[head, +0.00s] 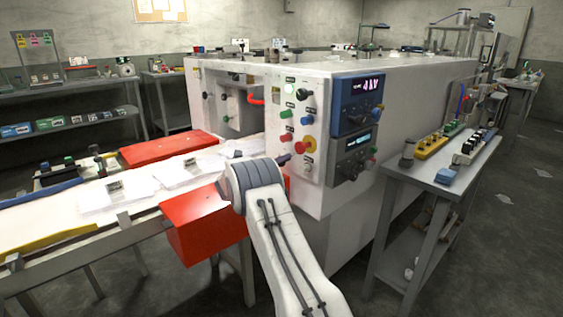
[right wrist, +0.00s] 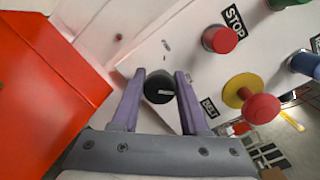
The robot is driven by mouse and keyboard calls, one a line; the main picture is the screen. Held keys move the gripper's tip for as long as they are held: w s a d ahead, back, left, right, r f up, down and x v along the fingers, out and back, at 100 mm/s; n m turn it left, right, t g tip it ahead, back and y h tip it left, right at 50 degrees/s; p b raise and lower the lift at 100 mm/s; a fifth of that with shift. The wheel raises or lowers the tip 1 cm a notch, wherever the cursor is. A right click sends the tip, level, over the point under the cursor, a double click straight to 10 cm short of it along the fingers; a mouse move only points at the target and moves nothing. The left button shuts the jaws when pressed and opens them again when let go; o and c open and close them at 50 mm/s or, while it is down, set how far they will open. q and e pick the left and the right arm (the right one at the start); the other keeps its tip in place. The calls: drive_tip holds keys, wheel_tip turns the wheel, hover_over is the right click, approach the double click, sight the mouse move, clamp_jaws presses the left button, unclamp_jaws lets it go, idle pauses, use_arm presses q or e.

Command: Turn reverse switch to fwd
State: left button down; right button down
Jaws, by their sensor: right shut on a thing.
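The reverse switch is a black round knob (right wrist: 159,87) with a white mark, on the white control panel (right wrist: 190,60). The mark points to the right in the right wrist view; the position labels around the knob are too small or hidden to read. My right gripper (right wrist: 159,92) has its two purple fingers on either side of the knob, shut on it. In the head view my right gripper (head: 284,160) is at the panel's lower left, and the knob is hidden there behind it. My left gripper is not in view.
A red STOP button (right wrist: 220,39) and a yellow-collared red button (right wrist: 258,106) are close by on the panel. A red box-like guard (head: 200,220) hangs just left of my arm. A conveyor (head: 100,210) runs left; a grey side table (head: 440,175) stands right.

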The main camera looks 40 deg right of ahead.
drive_tip(key=n+p, duration=0.2)
drive_tip(key=n, duration=0.2)
drive_tip(key=shift+w+r+y, duration=0.1)
drive_tip(key=shift+r+y, duration=0.05)
drive_tip(key=shift+y, duration=0.15)
drive_tip(key=n+g+p, duration=0.1)
drive_tip(key=n+p, duration=0.3)
drive_tip(key=n, duration=0.2)
drive_tip(key=shift+a, duration=0.1)
drive_tip(key=n+p, duration=0.1)
drive_tip(key=n, duration=0.2)
drive_tip(key=shift+y+p, duration=0.3)
drive_tip(key=shift+f+n+g+p, duration=0.25)
drive_tip(key=shift+n+g+p, duration=0.25)
drive_tip(key=shift+n, duration=1.1)
drive_tip(key=shift+c, duration=2.1)
unclamp_jaws()
